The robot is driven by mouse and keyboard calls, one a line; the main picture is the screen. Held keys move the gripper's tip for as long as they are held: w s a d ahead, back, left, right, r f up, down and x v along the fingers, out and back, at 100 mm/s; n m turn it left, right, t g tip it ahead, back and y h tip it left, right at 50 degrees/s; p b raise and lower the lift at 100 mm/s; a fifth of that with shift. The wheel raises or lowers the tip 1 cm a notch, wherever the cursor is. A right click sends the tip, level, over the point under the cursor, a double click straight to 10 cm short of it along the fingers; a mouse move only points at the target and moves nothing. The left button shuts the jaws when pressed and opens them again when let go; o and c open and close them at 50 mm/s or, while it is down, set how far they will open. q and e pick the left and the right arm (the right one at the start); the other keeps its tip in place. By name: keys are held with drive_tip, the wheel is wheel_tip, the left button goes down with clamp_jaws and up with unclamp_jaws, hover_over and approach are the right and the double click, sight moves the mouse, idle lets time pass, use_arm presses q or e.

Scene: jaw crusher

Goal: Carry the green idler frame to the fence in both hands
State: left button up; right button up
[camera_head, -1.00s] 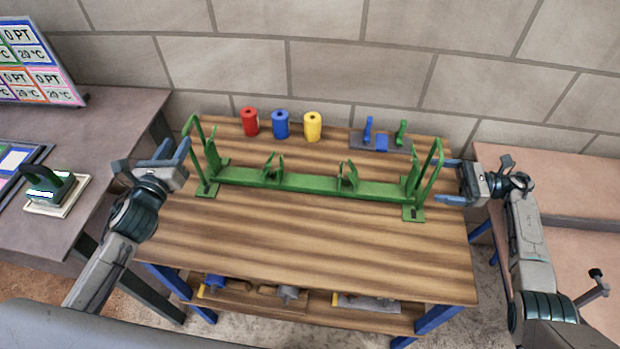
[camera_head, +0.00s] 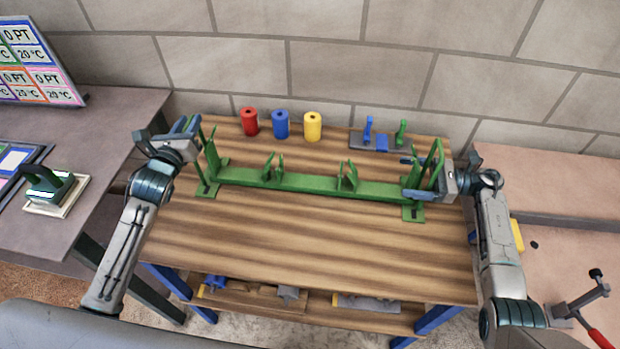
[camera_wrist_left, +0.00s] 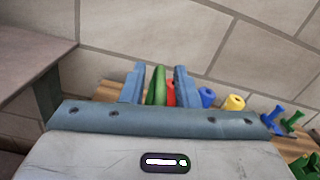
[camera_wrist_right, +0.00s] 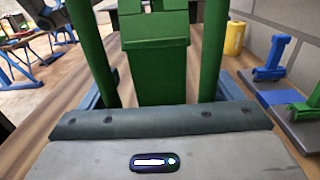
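The green idler frame (camera_head: 310,185) lies along the wooden table, with an upright handle at each end. My left gripper (camera_head: 188,126) is at its left handle; in the left wrist view a green upright (camera_wrist_left: 156,86) shows between the two parted fingers (camera_wrist_left: 158,84), with gaps beside it. My right gripper (camera_head: 418,178) is at the right handle (camera_head: 438,160). In the right wrist view its fingers (camera_wrist_right: 158,95) are wide apart, with the green handle bars (camera_wrist_right: 212,55) between them. The frame's feet rest on the table. I cannot make out a fence.
Red (camera_head: 249,122), blue (camera_head: 281,124) and yellow (camera_head: 313,127) cylinders stand at the table's (camera_head: 300,245) back. A grey plate (camera_head: 370,143) with blue and green pieces lies behind the frame at right. Side benches flank the table; a wall stands behind. The table's front is clear.

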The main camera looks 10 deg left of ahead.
use_arm(q)
clamp_jaws()
use_arm(e)
drive_tip(key=c, duration=1.8)
use_arm(q)
drive_tip(key=shift+r, duration=0.3)
use_arm(e)
drive_tip(key=shift+o, duration=0.2)
drive_tip(key=shift+w+r, duration=0.1)
drive_tip(key=shift+r, duration=0.1)
use_arm(q)
drive_tip(key=shift+w, duration=0.15)
use_arm(e)
drive_tip(key=shift+w, duration=0.1)
